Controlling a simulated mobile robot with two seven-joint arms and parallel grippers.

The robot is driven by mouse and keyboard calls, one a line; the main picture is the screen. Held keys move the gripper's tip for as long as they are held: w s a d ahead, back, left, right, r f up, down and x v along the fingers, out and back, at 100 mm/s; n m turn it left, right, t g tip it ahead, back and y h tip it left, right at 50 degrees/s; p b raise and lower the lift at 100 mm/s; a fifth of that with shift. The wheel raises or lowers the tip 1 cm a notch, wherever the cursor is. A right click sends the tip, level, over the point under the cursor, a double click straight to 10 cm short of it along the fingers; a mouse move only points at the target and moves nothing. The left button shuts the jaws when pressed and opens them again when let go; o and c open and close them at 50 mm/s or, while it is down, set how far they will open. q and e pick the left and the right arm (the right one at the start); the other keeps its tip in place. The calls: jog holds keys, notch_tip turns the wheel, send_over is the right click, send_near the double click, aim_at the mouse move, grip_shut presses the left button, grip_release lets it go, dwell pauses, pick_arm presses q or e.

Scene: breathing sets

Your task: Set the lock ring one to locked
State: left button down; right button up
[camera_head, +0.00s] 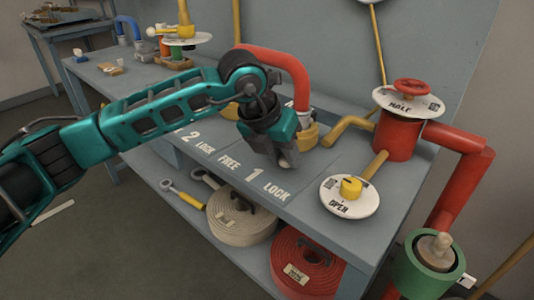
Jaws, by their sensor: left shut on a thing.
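Lock ring one (308,136) is a yellow ring at the base of a red hose (285,62) on the grey bench, beside the painted words "FREE 1 LOCK" in the head view. My left gripper (284,160) reaches in from the left, points down in front of the ring, and is shut. It appears closed on a part of lock ring one, but its fingers and the wrist hide the grasped part. Which mark the ring is turned to cannot be told. My right gripper is not in view.
A white "OPEN" dial (345,206) with a yellow knob stands to the right. Behind it is a red valve body (397,138) with a "HALF" dial (408,101). Coiled hoses (240,222) lie on the lower shelf. The bench front by the labels is clear.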

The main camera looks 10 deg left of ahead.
pick_arm(q)
jog(key=shift+d+r+n, duration=0.1)
jog(key=shift+d+n, duration=0.4)
jog(key=shift+d, duration=0.1)
jog(key=c, duration=0.8)
grip_release()
jog(key=shift+s, duration=0.1)
jog(key=p+v, duration=0.1)
jog(key=v, duration=1.1)
jog(key=shift+s+r, duration=0.25)
jog(key=shift+r, duration=0.1)
